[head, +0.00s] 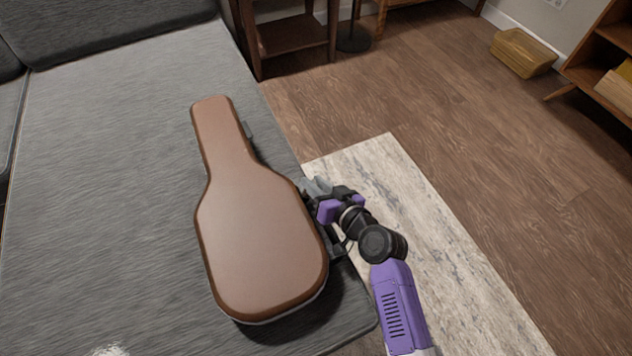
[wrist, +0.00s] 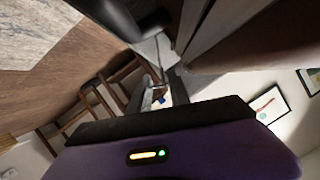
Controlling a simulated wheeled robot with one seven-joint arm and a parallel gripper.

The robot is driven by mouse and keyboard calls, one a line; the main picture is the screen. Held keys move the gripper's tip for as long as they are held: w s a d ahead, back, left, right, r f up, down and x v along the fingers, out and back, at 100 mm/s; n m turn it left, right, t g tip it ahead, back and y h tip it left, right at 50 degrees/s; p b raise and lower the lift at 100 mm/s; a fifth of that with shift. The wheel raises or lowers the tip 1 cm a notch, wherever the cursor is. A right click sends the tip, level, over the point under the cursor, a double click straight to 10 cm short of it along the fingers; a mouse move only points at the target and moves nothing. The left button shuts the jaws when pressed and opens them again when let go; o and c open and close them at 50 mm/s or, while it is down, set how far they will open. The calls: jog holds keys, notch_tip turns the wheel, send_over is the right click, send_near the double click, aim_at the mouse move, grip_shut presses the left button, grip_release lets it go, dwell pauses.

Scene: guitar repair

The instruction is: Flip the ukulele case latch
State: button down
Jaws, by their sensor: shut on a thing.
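The brown ukulele case (head: 260,230) lies closed on the grey sofa seat, its narrow neck end pointing away from me. My gripper (head: 312,190) is at the right side of the case body, close against its edge. Its fingers are shut on the latch at that edge; the latch itself is mostly hidden by them. In the wrist view my gripper (wrist: 165,88) shows at the centre, with the case side (wrist: 235,45) at upper right.
The sofa seat (head: 90,170) has clear room left of the case. A pale rug (head: 420,220) lies on the wood floor to the right. A wooden side table (head: 290,35) stands beyond the sofa. A basket (head: 523,52) and a shelf (head: 605,70) are far right.

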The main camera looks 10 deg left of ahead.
jog(key=c, duration=1.4)
grip_release()
jog(key=shift+o, duration=0.2)
jog(key=p+v, duration=0.1)
jog(key=v, duration=0.6)
jog(key=shift+s+d+p, duration=0.2)
jog(key=shift+s+p, duration=0.1)
jog(key=shift+p, duration=0.1)
